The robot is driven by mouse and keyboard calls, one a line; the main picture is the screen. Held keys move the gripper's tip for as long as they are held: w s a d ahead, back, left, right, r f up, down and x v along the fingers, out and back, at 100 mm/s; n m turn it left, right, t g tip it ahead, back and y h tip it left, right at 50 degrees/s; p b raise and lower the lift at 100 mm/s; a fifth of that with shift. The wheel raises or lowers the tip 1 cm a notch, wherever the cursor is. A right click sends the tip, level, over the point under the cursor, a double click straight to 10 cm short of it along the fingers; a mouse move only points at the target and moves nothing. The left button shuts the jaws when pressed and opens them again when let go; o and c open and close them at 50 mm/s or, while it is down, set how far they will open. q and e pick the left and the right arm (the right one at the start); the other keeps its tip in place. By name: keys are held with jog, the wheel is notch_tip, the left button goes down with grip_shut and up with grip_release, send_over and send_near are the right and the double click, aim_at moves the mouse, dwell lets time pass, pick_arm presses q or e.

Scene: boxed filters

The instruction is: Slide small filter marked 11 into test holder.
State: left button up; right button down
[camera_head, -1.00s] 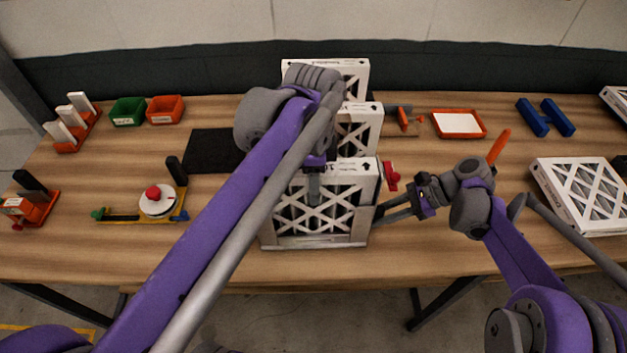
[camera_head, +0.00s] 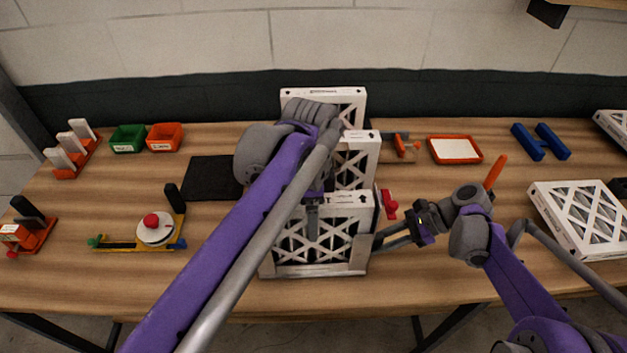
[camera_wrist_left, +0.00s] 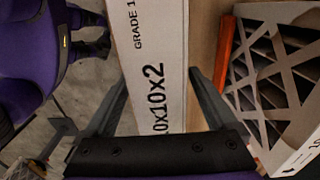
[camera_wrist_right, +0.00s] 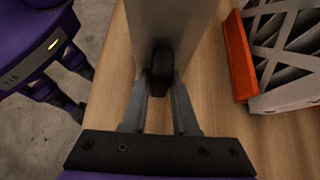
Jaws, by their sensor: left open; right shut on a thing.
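A white-framed filter with dark mesh (camera_head: 318,238) stands upright in the grey metal test holder (camera_head: 320,270) at the front middle of the table. The filter's top edge shows "10x10x2" and a cut-off "GRADE 1" in the left wrist view (camera_wrist_left: 150,60); I cannot read an 11. My left gripper (camera_head: 313,212) is open, its fingers on either side of that edge. My right gripper (camera_head: 378,242) is shut on a dark knob (camera_wrist_right: 162,70) on the grey holder's right side. My left arm hides part of the filter and holder.
Two more white filters (camera_head: 358,160) (camera_head: 335,97) stand upright behind. A red clamp (camera_head: 388,203) is close right. A filter (camera_head: 585,215) lies at the right. A dial gauge (camera_head: 155,230), black mat (camera_head: 210,177), bins (camera_head: 128,138) and orange tray (camera_head: 455,150) stand around.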

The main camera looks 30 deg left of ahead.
pick_arm(q)
notch_tip(320, 180, up, 25)
jog(key=shift+w+d, duration=0.25)
jog(key=shift+d, duration=0.15)
dwell(0.3)
jog(key=shift+f, duration=0.1)
pick_arm(e)
jog(key=c, duration=0.6)
grip_release()
jog(key=shift+d+r, duration=0.1)
jog(key=v, duration=1.2)
jog(key=shift+s, duration=0.1)
